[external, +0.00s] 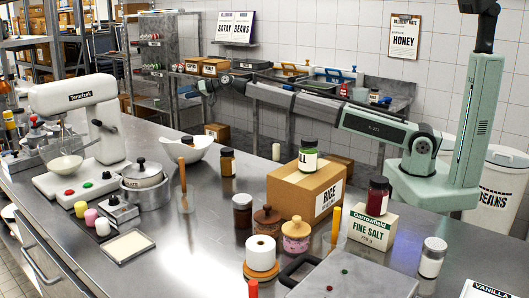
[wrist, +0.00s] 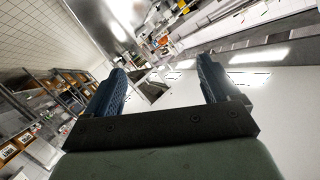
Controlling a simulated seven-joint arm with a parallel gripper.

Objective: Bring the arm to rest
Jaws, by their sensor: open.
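My arm stretches out to the left from its base at the right of the external view, level above the back of the steel counter (external: 230,200). The far end, where my gripper is, looks small and dark there, so its fingers are hard to make out. In the wrist view my gripper (wrist: 163,82) is open, with two blue ridged fingers wide apart. Nothing is held between them. The wrist view is strongly tilted, with shelving and wall on the left and pale surfaces on the right.
A rice box (external: 290,192) with a green-lidded jar (external: 308,158) on it stands mid-counter. A salt box (external: 372,228), a dark red jar (external: 377,197), a white bowl (external: 186,146) and a mixer (external: 75,115) stand around. Shelving (wrist: 48,100) fills the left of the wrist view.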

